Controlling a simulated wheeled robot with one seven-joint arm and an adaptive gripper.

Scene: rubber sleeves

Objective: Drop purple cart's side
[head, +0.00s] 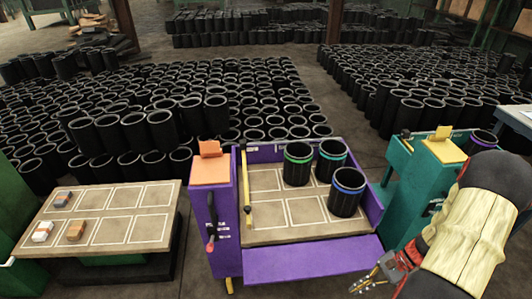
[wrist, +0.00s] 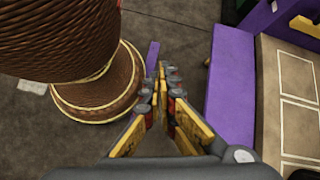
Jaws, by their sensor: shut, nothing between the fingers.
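The purple cart (head: 225,215) stands at the centre of the head view. Its near purple side panel (head: 310,258) is folded outward, below the front edge of the tan deck. The panel also shows in the wrist view (wrist: 230,85), beside the deck with white outlined squares.
Three black sleeves with green, teal and blue bands (head: 347,192) stand on the deck's right part. A yellow bar (head: 246,190) stands at its left. A teal cart (head: 415,180) is on the right, a low tan table (head: 95,225) on the left. Many black sleeves (head: 160,115) fill the floor behind.

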